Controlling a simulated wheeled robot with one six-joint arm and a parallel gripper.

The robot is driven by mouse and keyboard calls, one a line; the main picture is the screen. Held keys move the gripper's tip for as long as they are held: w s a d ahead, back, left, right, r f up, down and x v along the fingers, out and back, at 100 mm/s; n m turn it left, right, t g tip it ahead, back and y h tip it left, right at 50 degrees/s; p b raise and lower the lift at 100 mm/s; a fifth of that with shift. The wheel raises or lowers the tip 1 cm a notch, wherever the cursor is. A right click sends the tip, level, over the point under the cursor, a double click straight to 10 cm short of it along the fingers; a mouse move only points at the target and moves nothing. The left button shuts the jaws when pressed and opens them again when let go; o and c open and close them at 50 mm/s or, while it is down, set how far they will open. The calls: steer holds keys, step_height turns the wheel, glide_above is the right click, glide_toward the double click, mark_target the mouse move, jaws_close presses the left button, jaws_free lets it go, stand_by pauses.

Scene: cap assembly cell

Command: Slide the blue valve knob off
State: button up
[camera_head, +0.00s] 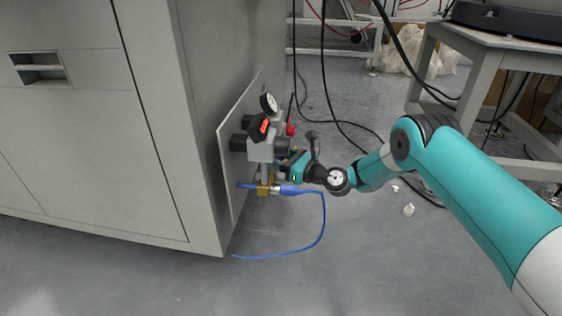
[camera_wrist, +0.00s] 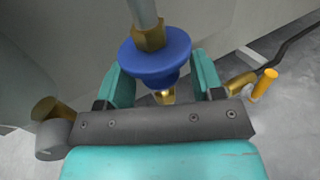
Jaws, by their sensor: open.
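The blue valve knob (camera_wrist: 153,60) shows in the wrist view as a round blue collar with a narrower blue part below it. A brass nut and a grey pipe are above it, and a small brass piece (camera_wrist: 165,97) shows below. My gripper (camera_wrist: 163,74) is open, its two teal fingers on the left and right of the knob. A gap shows at the right finger; whether the left one touches I cannot tell. In the head view my gripper (camera_head: 294,165) is beside the grey valve assembly (camera_head: 262,150), and I cannot clearly make out the knob there.
The assembly is on an upright panel (camera_head: 228,178) on the side of a grey cabinet (camera_head: 90,120). A blue hose (camera_head: 322,225) loops below my gripper. Black cables (camera_head: 345,135) hang behind, and a grey table (camera_head: 480,75) stands at the right. The front floor is clear.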

jaws_close()
steer(key=shift+f+b, duration=0.5)
steer(key=shift+f, duration=0.8)
steer(key=shift+c, duration=0.9)
jaws_free()
steer(key=shift+f, duration=0.1)
steer(key=shift+o, duration=0.9)
